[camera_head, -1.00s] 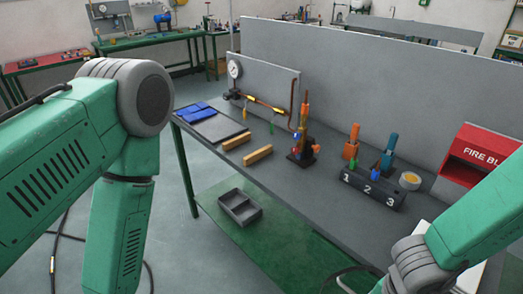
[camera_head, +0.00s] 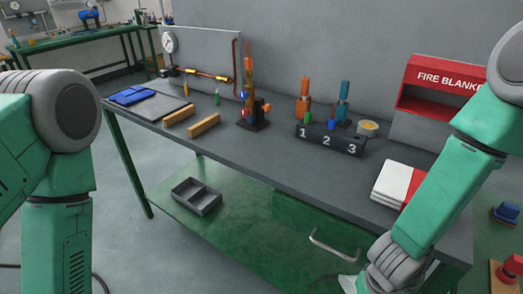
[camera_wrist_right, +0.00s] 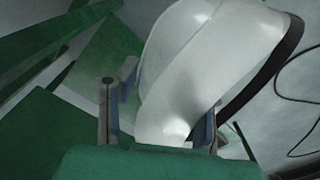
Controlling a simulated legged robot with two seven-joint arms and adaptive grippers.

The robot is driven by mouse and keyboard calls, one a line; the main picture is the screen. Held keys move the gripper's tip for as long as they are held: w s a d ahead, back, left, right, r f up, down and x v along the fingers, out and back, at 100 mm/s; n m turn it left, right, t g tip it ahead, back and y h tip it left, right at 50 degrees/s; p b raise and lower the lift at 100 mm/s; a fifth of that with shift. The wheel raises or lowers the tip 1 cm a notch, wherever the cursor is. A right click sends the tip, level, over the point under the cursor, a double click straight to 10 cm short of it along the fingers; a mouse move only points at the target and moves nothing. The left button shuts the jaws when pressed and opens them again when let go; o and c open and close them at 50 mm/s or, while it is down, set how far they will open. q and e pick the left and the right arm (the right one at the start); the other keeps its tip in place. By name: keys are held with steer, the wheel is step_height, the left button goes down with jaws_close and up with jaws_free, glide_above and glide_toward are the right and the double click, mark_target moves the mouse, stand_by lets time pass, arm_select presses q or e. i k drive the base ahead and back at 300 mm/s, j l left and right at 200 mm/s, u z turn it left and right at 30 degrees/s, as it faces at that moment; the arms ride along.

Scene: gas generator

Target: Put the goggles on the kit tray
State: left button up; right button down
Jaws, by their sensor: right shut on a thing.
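My right gripper (camera_wrist_right: 165,105) is shut on a smooth, whitish, rounded shell with a dark rim, which I take to be the goggles (camera_wrist_right: 200,60). In the head view only a small pale bit of the goggles (camera_head: 348,284) shows at the bottom edge, low in front of the bench, below the right wrist. A flat dark grey tray or mat (camera_head: 160,109) lies on the bench's left end with a folded blue item on it. A grey two-compartment tray (camera_head: 196,196) sits on the green lower shelf. I cannot tell which is the kit tray. My left gripper is out of view.
Two wooden bars (camera_head: 204,125), a clamp stand (camera_head: 251,110), a numbered block (camera_head: 330,140) and a white-and-red folded item (camera_head: 395,183) stand on the bench (camera_head: 255,155). A gauge board (camera_head: 205,55) is behind. A handle (camera_head: 334,247) juts at the front. The bench's middle front is clear.

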mark_target(159, 108)
steer(key=i+j, duration=0.15)
steer(key=j, duration=0.2)
steer(key=i+j, duration=0.15)
steer(key=j, duration=0.25)
steer(key=i+j, duration=0.2)
steer(key=j, duration=0.15)
steer(key=i+j, duration=0.15)
steer(key=j, duration=0.2)
steer(key=i+j, duration=0.15)
steer(key=j, duration=0.25)
